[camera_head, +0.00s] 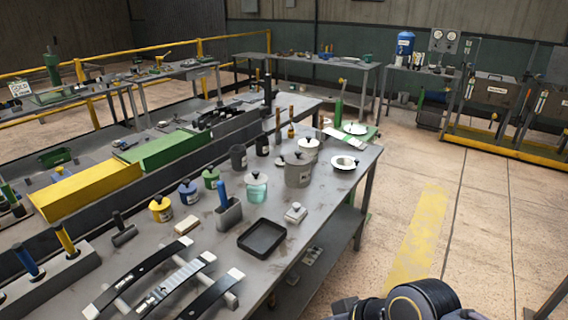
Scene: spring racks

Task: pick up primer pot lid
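Several lidded pots stand on the near grey workbench (215,262), and their labels are too small to read, so I cannot tell which is the primer pot. A large grey pot (298,175) has a pale lid with a dark knob, and a white lidded pot (308,148) stands just behind it. Yellow (161,209), blue (188,193) and green (211,179) lidded pots stand to the left. A teal jar (256,188) has a white lid. My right arm shows at the bottom right, but no fingers are visible. My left gripper is out of view.
A black tray (262,238), a white box (295,212) and a white dish (343,162) lie on the bench. Long dark leaf strips (140,272) fill its near end. The floor with a yellow stripe (421,232) is clear to the right.

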